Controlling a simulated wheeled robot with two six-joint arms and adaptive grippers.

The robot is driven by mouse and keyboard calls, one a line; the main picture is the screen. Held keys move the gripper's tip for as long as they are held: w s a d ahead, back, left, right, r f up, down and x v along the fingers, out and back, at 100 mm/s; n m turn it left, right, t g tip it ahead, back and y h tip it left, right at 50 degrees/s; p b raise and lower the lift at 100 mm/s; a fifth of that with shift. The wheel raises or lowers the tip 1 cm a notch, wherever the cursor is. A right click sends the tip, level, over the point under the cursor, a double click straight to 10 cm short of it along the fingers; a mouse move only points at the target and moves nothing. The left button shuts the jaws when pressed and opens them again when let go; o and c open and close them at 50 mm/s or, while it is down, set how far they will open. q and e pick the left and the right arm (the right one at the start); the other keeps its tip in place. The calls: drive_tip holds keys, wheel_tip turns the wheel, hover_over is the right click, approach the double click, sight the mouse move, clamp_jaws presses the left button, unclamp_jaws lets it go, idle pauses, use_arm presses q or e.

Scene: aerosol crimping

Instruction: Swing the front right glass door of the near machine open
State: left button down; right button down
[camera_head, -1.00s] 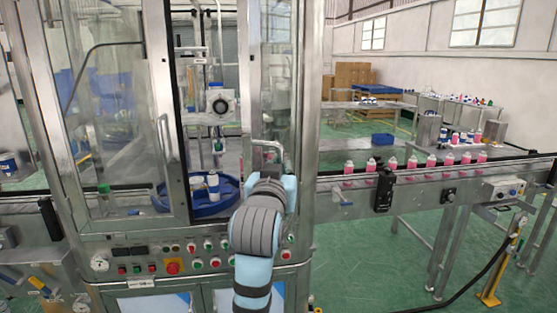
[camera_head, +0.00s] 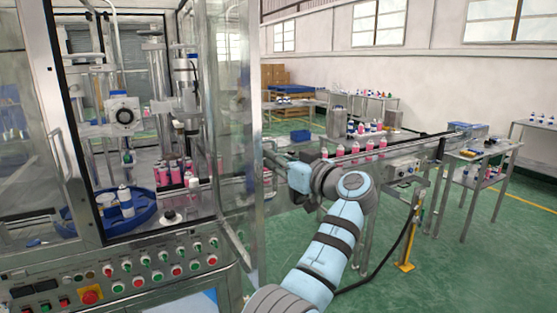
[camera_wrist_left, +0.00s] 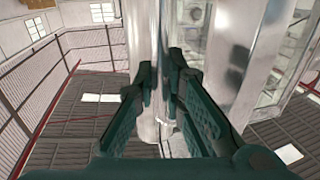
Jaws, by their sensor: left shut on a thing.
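The near machine's front right glass door (camera_head: 229,130) stands swung outward in the head view, its metal-framed outer edge toward me. Its front opening is uncovered, with the inside in plain sight. My left gripper (camera_head: 270,158) is at the outer edge of this door, on its right side. In the left wrist view, the dark green fingers of my left gripper (camera_wrist_left: 160,75) are closed around the upright metal handle. The fingers hide much of the handle. My right gripper is not in view.
The left glass door (camera_head: 30,130) shows at the left. Inside stand a blue round tray (camera_head: 88,222) and pink cans. A button panel (camera_head: 125,272) runs below. A conveyor (camera_head: 385,150) with pink cans extends right. Green floor (camera_head: 490,265) is free at the lower right.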

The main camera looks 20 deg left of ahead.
use_arm(q)
drive_tip(key=shift+w+r, duration=0.1)
drive_tip(key=shift+r, duration=0.1)
drive_tip(key=c, duration=1.8)
unclamp_jaws()
drive_tip(key=shift+a, duration=0.1)
drive_tip(key=shift+c, duration=0.2)
drive_tip(key=shift+o, duration=0.9)
drive_tip(key=shift+w+a+f, duration=0.1)
drive_tip(key=shift+a+f, duration=0.15)
drive_tip(key=shift+d, duration=0.1)
